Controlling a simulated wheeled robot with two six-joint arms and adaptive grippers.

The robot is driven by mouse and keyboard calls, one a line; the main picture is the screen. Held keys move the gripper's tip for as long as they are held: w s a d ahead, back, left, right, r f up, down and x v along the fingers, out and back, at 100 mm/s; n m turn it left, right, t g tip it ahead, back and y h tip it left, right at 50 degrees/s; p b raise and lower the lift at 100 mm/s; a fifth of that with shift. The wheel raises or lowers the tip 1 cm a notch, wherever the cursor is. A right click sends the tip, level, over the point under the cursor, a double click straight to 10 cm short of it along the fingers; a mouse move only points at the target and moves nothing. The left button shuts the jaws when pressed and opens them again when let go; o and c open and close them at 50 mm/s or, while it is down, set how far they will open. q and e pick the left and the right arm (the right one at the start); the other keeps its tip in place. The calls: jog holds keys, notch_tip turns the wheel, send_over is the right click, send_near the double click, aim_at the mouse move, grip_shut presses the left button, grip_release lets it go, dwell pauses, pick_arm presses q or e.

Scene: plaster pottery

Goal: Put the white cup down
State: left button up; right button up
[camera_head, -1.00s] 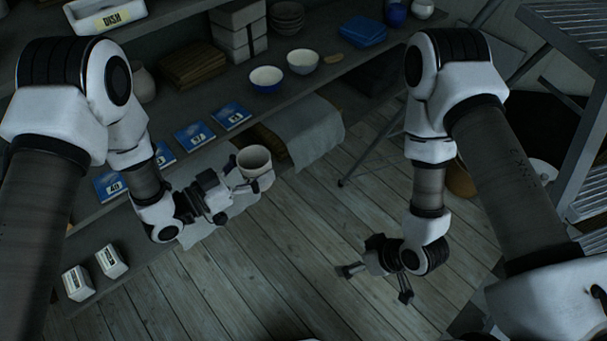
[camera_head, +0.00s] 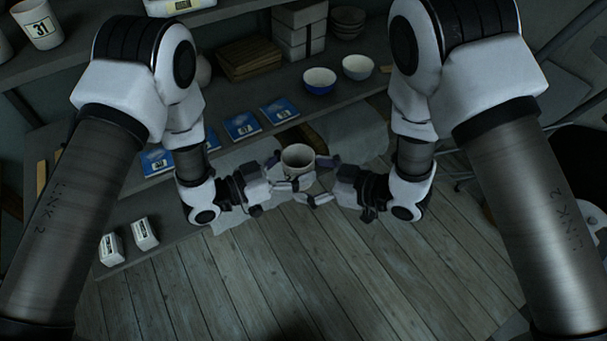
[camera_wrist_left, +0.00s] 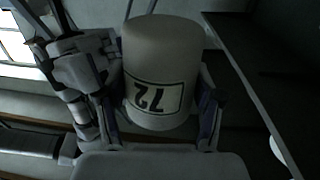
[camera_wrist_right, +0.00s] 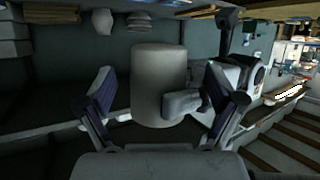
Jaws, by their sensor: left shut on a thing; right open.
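The white cup (camera_head: 297,158) is upright in the middle of the head view, between my two grippers. In the left wrist view the cup (camera_wrist_left: 162,65) shows a black-framed label reading 72, upside down in the picture. My left gripper (camera_head: 284,183) is shut on the cup from the left, one finger on each side of it. My right gripper (camera_head: 318,180) is open and reaches toward the cup from the right. In the right wrist view the cup (camera_wrist_right: 158,85) stands between the right gripper's spread fingers, with a left gripper finger against it. Whether the right fingers touch it is unclear.
A shelf behind holds a blue bowl (camera_head: 319,81), a white bowl (camera_head: 358,67), several blue cards (camera_head: 242,126) and stacked brown boards (camera_head: 248,59). Two white boxes (camera_head: 145,233) stand on the lower shelf at left. The wooden floor (camera_head: 300,270) in front is clear.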

pick_arm(q)
jog(key=shift+d, duration=0.1)
pick_arm(e)
jog(key=shift+x, duration=1.4)
jog(key=c, duration=1.3)
pick_arm(q)
jog(key=o, duration=1.3)
pick_arm(e)
jog(key=shift+c, duration=0.3)
pick_arm(q)
jog(key=shift+o, duration=0.2)
jog(key=shift+s, duration=0.1)
pick_arm(e)
jog(key=shift+d, duration=0.1)
